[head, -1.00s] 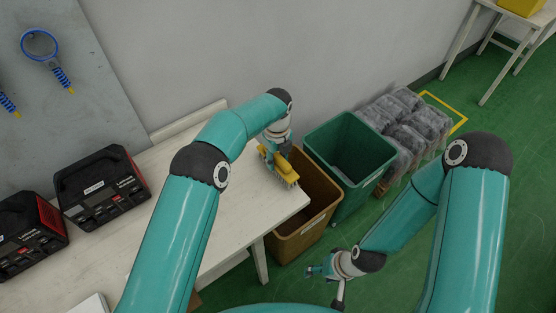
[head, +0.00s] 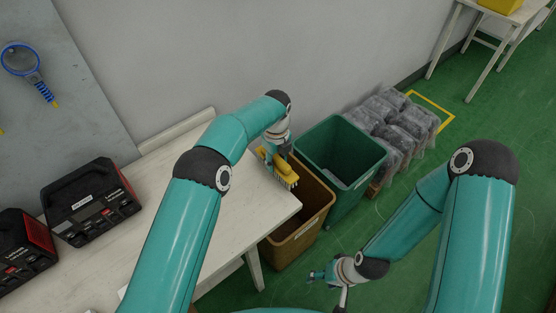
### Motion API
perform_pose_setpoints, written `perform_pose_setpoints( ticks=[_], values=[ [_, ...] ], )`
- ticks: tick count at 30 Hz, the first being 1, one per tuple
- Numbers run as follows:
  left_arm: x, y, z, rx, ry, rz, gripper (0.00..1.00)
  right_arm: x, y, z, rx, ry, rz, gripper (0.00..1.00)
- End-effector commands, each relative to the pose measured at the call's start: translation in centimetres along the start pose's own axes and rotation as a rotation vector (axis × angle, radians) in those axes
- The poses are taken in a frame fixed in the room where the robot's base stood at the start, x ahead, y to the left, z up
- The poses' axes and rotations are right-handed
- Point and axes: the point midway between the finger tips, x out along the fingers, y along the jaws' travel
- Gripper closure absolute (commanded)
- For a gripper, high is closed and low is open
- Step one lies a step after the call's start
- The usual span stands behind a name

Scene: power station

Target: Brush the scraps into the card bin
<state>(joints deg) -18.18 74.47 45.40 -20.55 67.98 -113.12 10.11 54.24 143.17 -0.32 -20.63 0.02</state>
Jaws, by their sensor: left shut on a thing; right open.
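A yellow brush (head: 284,170) with pale bristles is held by my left gripper (head: 278,152) at the far right edge of the white table (head: 243,212). My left gripper is shut on it, partly hidden behind its own wrist. The brown bin (head: 294,241), which looks like the card bin, stands on the floor just past the table's right edge, right beside and below the brush. Its inside is only partly visible. I cannot make out any scraps. My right gripper (head: 318,275) is open and empty, low over the floor in front of the brown bin.
A green bin (head: 345,160) stands behind the brown one. Several wrapped grey bundles (head: 405,122) sit on a pallet beyond it. Two black-and-red devices (head: 92,202) are on the table's left. A blue ring-shaped tool (head: 22,60) hangs on the board.

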Motion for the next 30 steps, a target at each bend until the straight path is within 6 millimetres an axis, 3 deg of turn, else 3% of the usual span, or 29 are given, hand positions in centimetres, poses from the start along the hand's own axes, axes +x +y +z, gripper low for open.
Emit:
perform_pose_setpoints(
  ticks=[7,24,30],
  values=[
    [-1.0,0.0,0.1,-0.001,-0.001,-0.002,0.84,-0.6,-0.2,0.0,0.0,0.0,0.0,0.4],
    [-6.7,0.0,0.0,0.0,-0.001,-0.001,0.84,-4.0,-1.4,0.0,0.0,0.0,0.0,0.4],
    [-7.1,0.0,0.0,0.0,0.0,0.0,0.84,-4.2,-1.5,0.0,0.0,0.0,0.0,0.4]
  ],
)
